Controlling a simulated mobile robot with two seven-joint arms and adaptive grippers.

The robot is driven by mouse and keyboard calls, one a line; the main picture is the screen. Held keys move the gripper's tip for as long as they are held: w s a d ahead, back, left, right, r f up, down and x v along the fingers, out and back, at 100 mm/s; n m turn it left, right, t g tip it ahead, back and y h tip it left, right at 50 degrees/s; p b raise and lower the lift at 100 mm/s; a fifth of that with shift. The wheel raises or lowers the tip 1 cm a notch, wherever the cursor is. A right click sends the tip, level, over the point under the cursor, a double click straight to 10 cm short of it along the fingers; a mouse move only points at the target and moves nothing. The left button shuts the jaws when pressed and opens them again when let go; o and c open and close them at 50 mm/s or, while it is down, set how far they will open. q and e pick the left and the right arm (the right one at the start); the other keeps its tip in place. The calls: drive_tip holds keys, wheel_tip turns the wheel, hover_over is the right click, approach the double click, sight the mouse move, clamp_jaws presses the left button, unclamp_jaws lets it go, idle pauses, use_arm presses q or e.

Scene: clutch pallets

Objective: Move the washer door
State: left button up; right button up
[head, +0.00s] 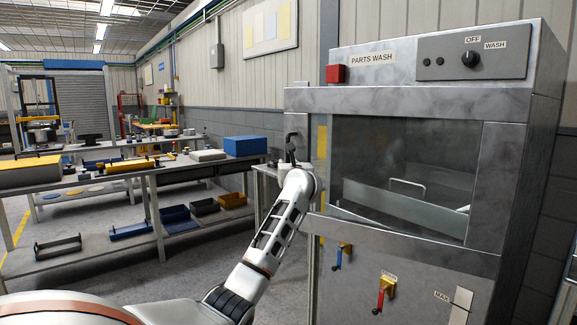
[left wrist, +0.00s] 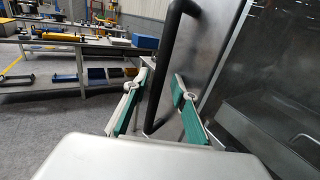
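The washer door (head: 400,145) is a metal-framed panel with a large glass window on the parts washer, and it looks closed. Its black bar handle (head: 290,140) is at the door's left side; in the left wrist view the handle (left wrist: 172,45) runs upright and slightly tilted. My left gripper (left wrist: 157,95) is open, with green-padded fingers on either side of the handle. I see gaps between pads and handle, so it does not look gripped. In the head view my left wrist hides most of the gripper. My right gripper is not in view.
The washer has a red box (head: 336,74), a knob (head: 470,59) and blue (head: 338,259) and red (head: 380,300) valve levers. A workbench (head: 145,172) with bins and a blue box (head: 245,146) stands left. Grey floor (head: 185,265) lies open between.

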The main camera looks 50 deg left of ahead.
use_arm(q)
drive_tip(key=v, duration=1.2)
idle(0.6)
